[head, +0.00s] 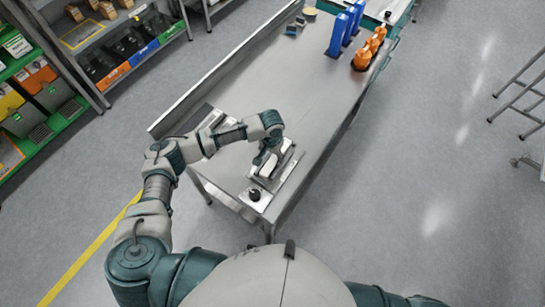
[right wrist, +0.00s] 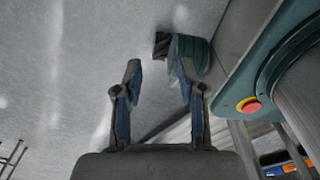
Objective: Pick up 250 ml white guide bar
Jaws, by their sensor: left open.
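A white piece that looks like the guide bar (head: 287,156) lies near the front end of the metal table, by a flat metal plate. My left gripper (head: 266,166) points down beside it, at its left side. It is open, but the fingers are small and partly overlap the piece, so contact cannot be told. The size mark on the piece cannot be read. My right gripper (right wrist: 160,68) shows in the right wrist view, its two fingers apart and nothing between them. It hangs above the grey floor, away from the table.
The metal table (head: 311,80) has a raised left edge. A black knob (head: 255,194) sits at its near corner. Shelves with bins (head: 125,45) stand left. A red button (right wrist: 248,105) shows in the right wrist view.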

